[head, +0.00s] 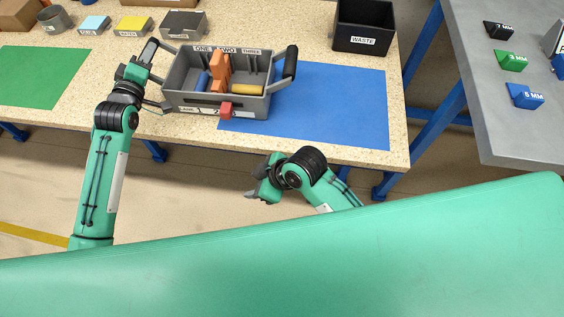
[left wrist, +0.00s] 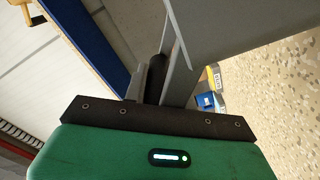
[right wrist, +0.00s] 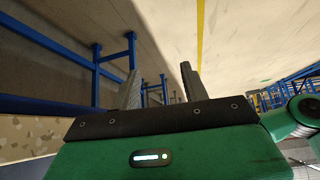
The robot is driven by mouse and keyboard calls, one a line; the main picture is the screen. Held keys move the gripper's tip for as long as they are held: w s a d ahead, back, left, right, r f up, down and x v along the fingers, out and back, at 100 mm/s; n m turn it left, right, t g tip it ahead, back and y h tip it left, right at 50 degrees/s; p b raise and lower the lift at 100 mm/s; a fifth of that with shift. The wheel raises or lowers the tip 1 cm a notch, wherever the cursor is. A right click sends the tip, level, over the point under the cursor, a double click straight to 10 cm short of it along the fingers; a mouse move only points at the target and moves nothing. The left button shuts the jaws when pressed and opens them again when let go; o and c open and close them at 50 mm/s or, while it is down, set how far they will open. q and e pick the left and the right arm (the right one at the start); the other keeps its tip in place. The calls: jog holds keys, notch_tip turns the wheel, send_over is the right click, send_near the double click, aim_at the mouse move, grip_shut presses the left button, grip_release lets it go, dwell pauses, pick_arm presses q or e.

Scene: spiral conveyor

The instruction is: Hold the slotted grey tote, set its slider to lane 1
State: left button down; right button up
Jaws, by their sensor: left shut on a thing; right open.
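The grey tote (head: 178,97) stands at the table's front edge, partly over the blue mat. Its compartments are labelled ONE, TWO and THREE. An orange upright piece (head: 220,70), a blue cylinder (head: 203,81) and a yellow cylinder (head: 248,89) are inside. The red slider knob (head: 225,109) is on the front wall, right of the lane 1 mark. My left gripper (head: 136,73) is shut on the tote's left handle, seen partly in the left wrist view (left wrist: 158,65). My right gripper (head: 257,188) is open and empty, in front of the table and below the tote; its fingers show apart (right wrist: 160,88).
The blue mat (head: 335,105) is clear right of the tote. A black WASTE bin (head: 362,41) stands at the back right. Small bins (head: 184,24) line the back. A green mat (head: 40,75) lies left. A grey table (head: 500,125) holds coloured blocks.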

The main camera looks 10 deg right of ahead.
jog(key=s+d+f+m+h, duration=0.1)
jog(key=d+f+m, duration=0.2)
jog(key=d, duration=0.3)
jog(key=shift+s+d+m+t+h, duration=0.2)
jog(key=shift+s+m+t+h, duration=0.1)
jog(key=shift+s+m, duration=0.1)
jog(key=shift+f, duration=0.15)
